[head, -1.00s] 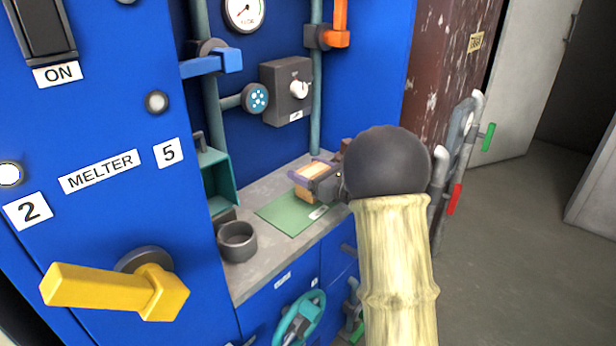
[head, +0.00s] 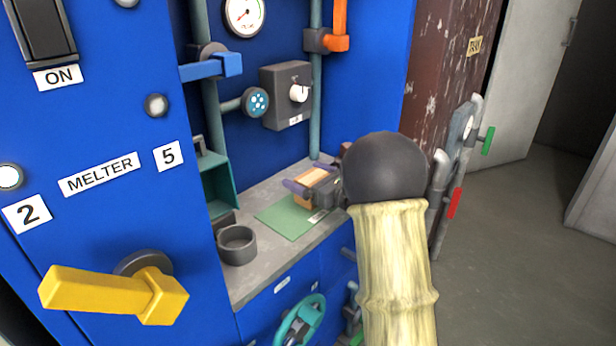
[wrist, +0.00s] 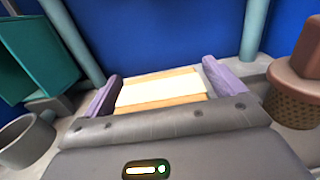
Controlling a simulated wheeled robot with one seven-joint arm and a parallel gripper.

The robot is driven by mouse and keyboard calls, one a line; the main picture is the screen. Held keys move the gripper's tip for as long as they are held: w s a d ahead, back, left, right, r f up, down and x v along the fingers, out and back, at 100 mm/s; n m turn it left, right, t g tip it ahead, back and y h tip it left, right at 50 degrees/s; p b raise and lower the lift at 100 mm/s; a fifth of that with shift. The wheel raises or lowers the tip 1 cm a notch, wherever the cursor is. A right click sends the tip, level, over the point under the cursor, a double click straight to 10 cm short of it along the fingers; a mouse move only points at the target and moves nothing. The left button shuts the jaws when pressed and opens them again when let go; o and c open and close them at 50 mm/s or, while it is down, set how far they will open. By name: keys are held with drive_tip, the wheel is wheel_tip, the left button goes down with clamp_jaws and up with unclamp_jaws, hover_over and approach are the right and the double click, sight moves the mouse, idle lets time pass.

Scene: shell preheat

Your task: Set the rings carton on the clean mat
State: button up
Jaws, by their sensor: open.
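The rings carton (head: 310,178), a tan box with a pale top, stands at the back edge of the green mat (head: 284,222) on the grey counter. In the wrist view the carton (wrist: 160,91) lies between the two purple fingers of my gripper (wrist: 160,88). My gripper (head: 309,188) is open, with a finger on each side of the carton. A gap shows beside the carton at the right finger in the wrist view. My arm hides part of the counter to the right. I cannot tell exactly how much of the carton's base is on the mat.
A dark round cup (head: 237,245) stands left of the mat. A teal open box (head: 215,180) is behind it. A brown object with a mesh lower part (wrist: 295,95) is close to the right of my gripper. Pipes and a grey switch box (head: 287,95) rise behind the counter.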

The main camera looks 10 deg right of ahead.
drive_tip(key=v, duration=1.2)
drive_tip(key=shift+p, duration=0.4)
